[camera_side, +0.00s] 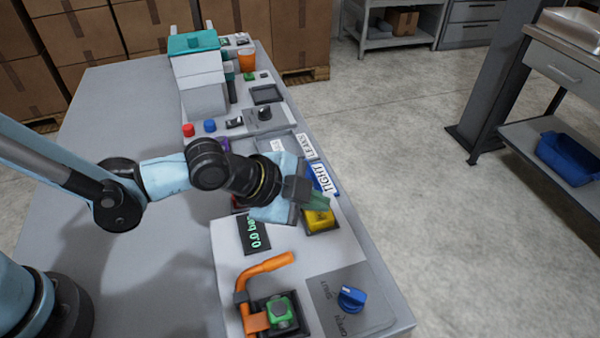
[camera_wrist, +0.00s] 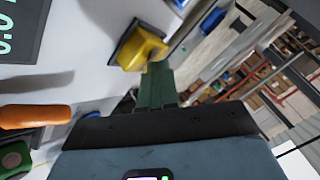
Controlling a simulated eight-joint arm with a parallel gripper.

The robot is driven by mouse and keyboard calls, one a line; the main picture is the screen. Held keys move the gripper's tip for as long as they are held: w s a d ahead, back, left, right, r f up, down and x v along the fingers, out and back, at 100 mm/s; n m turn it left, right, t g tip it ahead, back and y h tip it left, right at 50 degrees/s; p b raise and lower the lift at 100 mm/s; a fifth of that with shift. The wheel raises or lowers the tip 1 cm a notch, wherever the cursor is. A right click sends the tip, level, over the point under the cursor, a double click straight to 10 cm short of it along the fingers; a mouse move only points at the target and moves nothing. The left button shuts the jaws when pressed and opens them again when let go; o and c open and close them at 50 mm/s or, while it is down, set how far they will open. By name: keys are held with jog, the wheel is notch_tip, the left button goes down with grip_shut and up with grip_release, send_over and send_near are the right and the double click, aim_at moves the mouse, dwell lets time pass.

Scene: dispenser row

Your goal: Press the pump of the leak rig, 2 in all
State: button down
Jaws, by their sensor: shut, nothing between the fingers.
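The leak rig is a white panel (camera_side: 228,265) with a black display (camera_side: 255,234) reading 0.0 bar. A yellow block (camera_side: 320,220) sits in a dark square frame, likely the pump; it also shows in the wrist view (camera_wrist: 138,50). My gripper (camera_side: 316,202) is shut and empty, its green fingers pointing at the yellow block. In the wrist view the fingertips (camera_wrist: 155,68) overlap its near edge; I cannot tell whether they touch. An orange lever (camera_side: 268,265) sits by a green block (camera_side: 280,309). A blue knob (camera_side: 351,298) is at the front right.
Labels reading TIGHT (camera_side: 328,178) and LEAKS (camera_side: 307,146) lie beyond the yellow block. The table's left side (camera_side: 110,110) is clear.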

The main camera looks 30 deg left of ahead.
aim_at(314, 214)
jog(key=shift+f, duration=0.6)
dwell(0.4)
jog(key=shift+r, duration=1.3)
jog(key=shift+r, duration=2.5)
dwell(0.5)
jog(key=shift+r, duration=1.9)
jog(key=shift+f, duration=0.1)
jog(key=shift+f, duration=4.3)
